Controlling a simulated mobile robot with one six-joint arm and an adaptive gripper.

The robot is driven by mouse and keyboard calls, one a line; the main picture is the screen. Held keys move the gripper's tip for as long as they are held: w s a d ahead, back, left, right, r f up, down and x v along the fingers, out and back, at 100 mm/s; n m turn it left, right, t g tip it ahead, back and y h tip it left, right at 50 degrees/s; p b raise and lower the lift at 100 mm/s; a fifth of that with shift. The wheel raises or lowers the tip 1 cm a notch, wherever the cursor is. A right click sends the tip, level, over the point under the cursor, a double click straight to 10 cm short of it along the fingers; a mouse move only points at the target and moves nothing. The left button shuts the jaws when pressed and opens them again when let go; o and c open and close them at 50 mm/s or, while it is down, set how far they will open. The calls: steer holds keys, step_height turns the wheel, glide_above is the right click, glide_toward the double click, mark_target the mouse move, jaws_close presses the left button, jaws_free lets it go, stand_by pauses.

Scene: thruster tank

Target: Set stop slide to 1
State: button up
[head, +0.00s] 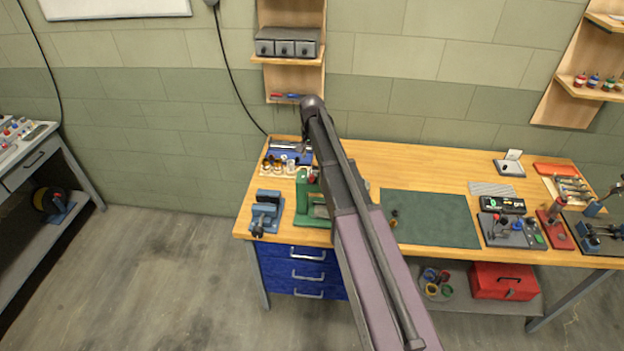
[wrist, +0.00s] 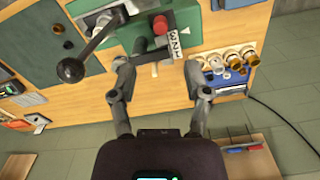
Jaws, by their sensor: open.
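The green device (wrist: 128,40) lies ahead of my gripper in the wrist view. It carries a red knob (wrist: 160,25) by a dark bar, a small plate with digits (wrist: 177,41), and a white triangle mark beside it. Which digit the slide stands at is not clear. A lever with a black ball (wrist: 70,70) sticks out to the left. My gripper (wrist: 160,76) is open and empty, its fingers on either side of the plate's lower end; whether they touch is not clear. In the head view the green device (head: 302,208) is partly hidden behind my arm.
A wooden holder with several round-ended pieces (wrist: 232,62) lies right of the device. A blue vise (head: 266,212) stands left of it in the head view. A dark green mat (head: 430,219) lies to the right, mostly clear. A wall shelf with small drawers (head: 287,44) hangs behind.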

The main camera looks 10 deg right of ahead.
mark_target(312, 175)
steer(key=shift+f+b, duration=4.25)
steer(key=shift+f, duration=0.3)
